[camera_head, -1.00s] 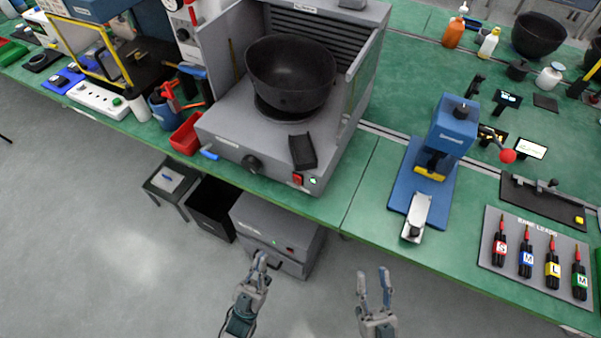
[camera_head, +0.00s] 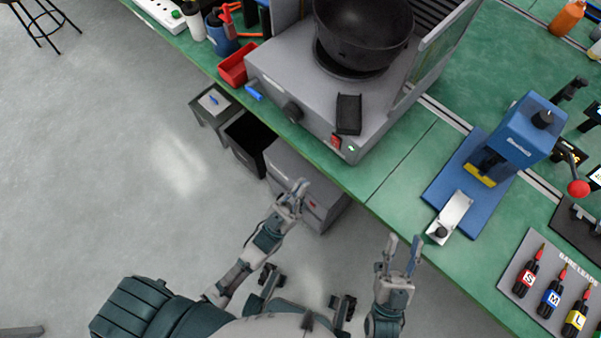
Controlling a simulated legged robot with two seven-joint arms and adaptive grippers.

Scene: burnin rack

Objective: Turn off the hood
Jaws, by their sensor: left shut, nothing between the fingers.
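The hood (camera_head: 290,75) is a grey box on the green bench, with a large black bowl (camera_head: 362,35) on its top. Its front carries a black knob (camera_head: 292,111), a red switch (camera_head: 336,141) and a small lit green indicator (camera_head: 351,149). My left gripper (camera_head: 301,188) is shut and empty, below the bench edge and left of the switch, in front of a grey cabinet. My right gripper (camera_head: 404,243) is open and empty, its fingers pointing up, below and right of the switch. Neither gripper touches the hood.
A black tray (camera_head: 348,114) lies on the hood's top near the switch. A red bin (camera_head: 238,64) stands left of it. A blue press (camera_head: 515,130) and a panel of leads (camera_head: 545,290) are on the right. A grey cabinet (camera_head: 318,190) stands under the bench.

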